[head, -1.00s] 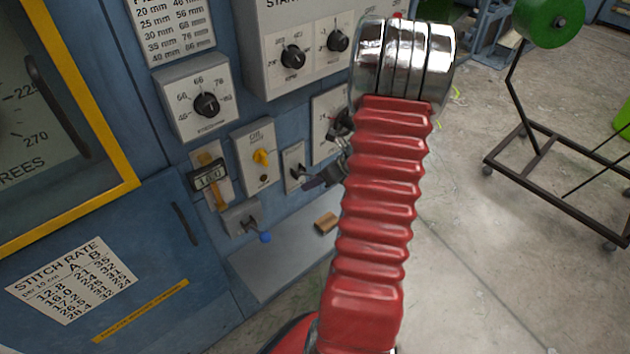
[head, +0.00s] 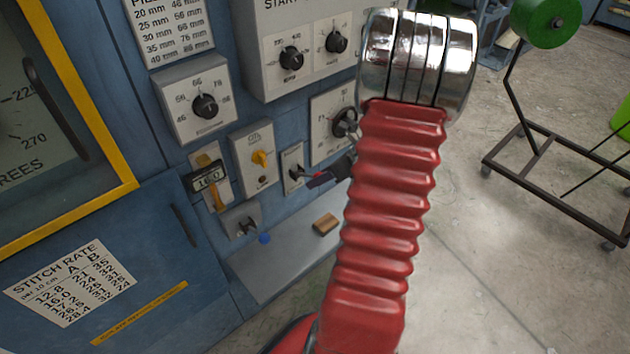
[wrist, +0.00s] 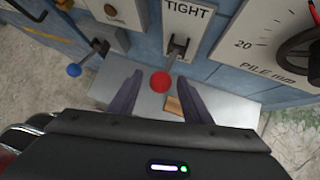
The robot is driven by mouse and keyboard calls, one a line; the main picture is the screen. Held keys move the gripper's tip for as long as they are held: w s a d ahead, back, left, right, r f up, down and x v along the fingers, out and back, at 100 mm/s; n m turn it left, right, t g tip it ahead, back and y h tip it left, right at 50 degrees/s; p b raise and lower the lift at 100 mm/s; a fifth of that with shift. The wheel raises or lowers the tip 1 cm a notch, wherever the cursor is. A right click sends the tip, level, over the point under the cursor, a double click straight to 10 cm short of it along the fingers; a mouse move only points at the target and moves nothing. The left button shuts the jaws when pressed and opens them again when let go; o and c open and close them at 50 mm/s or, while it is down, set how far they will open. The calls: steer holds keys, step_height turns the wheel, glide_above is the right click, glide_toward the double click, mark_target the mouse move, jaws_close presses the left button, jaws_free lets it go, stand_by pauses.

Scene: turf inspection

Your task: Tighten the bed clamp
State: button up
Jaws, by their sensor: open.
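The bed clamp is a short lever on a pale plate (wrist: 187,18) marked TIGHT at the top, on the blue machine front. Its red ball knob (wrist: 160,82) points down and toward me in the wrist view. My gripper (wrist: 159,78) is open, with one dark finger on each side of the knob; I cannot tell whether either touches it. In the head view the clamp plate (head: 293,166) is small, and my gripper (head: 330,175) is at its right, partly hidden behind my red arm. The rest of the plate's lettering is hidden or unreadable.
A blue-knobbed lever (wrist: 74,70) is left of the clamp. A pile dial (wrist: 265,45) is on the right. Below is a grey shelf (head: 285,255) with a small wooden block (head: 326,223). Floor at right is open before a cart (head: 540,150).

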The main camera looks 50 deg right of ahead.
steer(key=v, duration=0.9)
stand_by(0.5)
steer(key=s+a+f+n+g, duration=0.2)
steer(key=s+a+n, duration=0.2)
steer(key=n, duration=0.4)
steer(key=a+r+n, duration=0.5)
steer(key=a+n, duration=0.4)
steer(key=a, duration=0.2)
steer(key=a+r+n+h, duration=0.1)
steer(key=a+r+n, duration=0.5)
steer(key=a+n, duration=0.3)
steer(key=w+a+r+n+h, duration=0.1)
steer(key=a+r+n, duration=0.4)
steer(key=a+n, duration=0.4)
steer(key=a, duration=0.6)
steer(key=shift+a+r, duration=0.2)
steer(key=shift+r, duration=0.1)
